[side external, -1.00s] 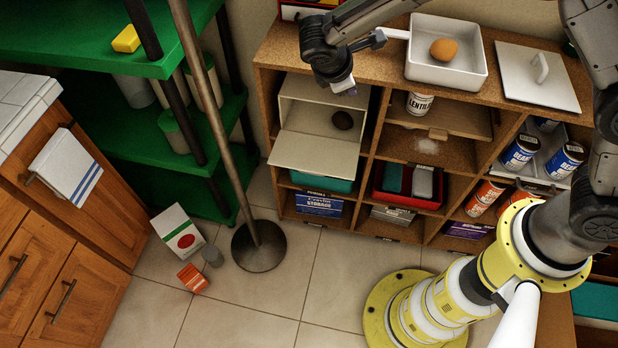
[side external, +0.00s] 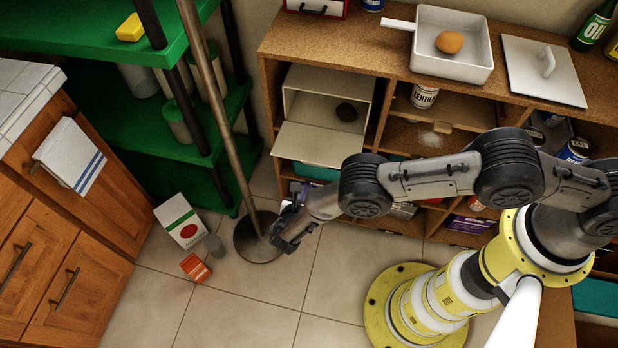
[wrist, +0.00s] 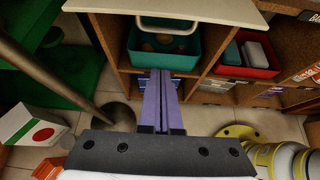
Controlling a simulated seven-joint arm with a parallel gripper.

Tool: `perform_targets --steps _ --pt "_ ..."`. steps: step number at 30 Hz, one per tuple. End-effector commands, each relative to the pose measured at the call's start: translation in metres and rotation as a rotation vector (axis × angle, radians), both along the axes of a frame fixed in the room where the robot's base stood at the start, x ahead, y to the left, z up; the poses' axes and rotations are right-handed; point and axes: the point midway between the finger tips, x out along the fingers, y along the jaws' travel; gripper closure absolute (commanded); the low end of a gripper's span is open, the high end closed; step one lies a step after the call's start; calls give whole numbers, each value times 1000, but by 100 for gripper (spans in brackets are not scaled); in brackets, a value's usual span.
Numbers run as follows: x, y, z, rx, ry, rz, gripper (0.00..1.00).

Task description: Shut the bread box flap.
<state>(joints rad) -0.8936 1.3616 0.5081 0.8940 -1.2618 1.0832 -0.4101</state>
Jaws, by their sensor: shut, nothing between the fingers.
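In the wrist view the flap (wrist: 190,9) shows as a pale panel along the top. My gripper (side external: 288,225) is in front of the shelf unit, lower than the flap. In the wrist view its purple fingers (wrist: 160,75) are together and empty, apart from the flap and pointing toward the lower cubbies.
A teal bin (wrist: 165,57) is under the flap, with a red bin (wrist: 262,70) to its right. A metal pole (side external: 205,80) on a round base stands left of my gripper. A white carton (side external: 180,222) and an orange box (side external: 195,268) are on the floor.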

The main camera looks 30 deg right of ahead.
Motion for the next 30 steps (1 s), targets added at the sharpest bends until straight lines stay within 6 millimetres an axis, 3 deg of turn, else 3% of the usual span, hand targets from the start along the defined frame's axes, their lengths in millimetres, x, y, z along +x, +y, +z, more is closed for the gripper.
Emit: perform_targets --steps 17,30 --pt "56 -56 -49 3 0 -6 100" --pt "53 -53 -13 3 0 -4 100"
